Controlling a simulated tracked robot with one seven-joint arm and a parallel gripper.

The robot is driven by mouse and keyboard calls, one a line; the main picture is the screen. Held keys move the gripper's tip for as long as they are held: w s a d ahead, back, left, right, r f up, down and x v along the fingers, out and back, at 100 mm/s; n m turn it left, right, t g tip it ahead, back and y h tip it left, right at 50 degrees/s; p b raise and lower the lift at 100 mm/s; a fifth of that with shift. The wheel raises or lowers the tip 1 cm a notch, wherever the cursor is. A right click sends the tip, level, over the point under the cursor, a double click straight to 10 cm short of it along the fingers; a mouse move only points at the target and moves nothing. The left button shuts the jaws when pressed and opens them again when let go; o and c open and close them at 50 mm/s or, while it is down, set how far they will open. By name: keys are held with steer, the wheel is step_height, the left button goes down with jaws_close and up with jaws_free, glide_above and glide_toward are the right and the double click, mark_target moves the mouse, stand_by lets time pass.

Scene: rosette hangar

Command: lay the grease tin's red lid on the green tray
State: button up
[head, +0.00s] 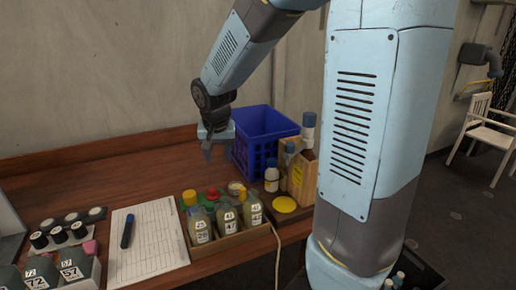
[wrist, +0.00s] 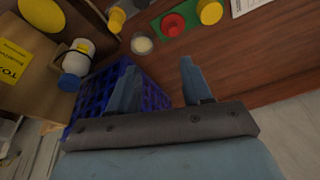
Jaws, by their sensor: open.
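The red lid (wrist: 173,23) lies on the green tray (wrist: 182,41) in the wrist view, with green showing around it. In the head view the red lid (head: 212,191) is partly hidden behind bottles. A small round tin (wrist: 142,43) stands beside the tray, open at the top with pale contents, apparently the grease tin. It shows in the head view (head: 236,187) too. My gripper (head: 217,152) is open and empty, raised above the table near the blue crate. In the wrist view its fingers (wrist: 157,78) are apart with nothing between them.
A blue crate (head: 262,124) stands behind and right of my gripper. Labelled bottles (head: 227,218) stand in a wooden box in front of the tray. A yellow-topped item (head: 189,198) is left of the lid. The table's left back is clear.

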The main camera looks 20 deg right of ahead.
steer(key=s+d+r+n, duration=0.1)
steer(key=s+d+r, duration=0.1)
steer(key=s+r, duration=0.2)
steer(key=s+d+r+n+t, duration=0.1)
steer(key=s+r, duration=0.3)
steer(key=s, duration=0.6)
steer(key=s+d+r+n+t, duration=0.1)
steer(key=s+d+r, duration=0.1)
steer(key=s+r, duration=0.2)
steer(key=s, duration=0.3)
steer(key=shift+s+d+n+y, duration=0.3)
steer(key=shift+d+n, duration=0.1)
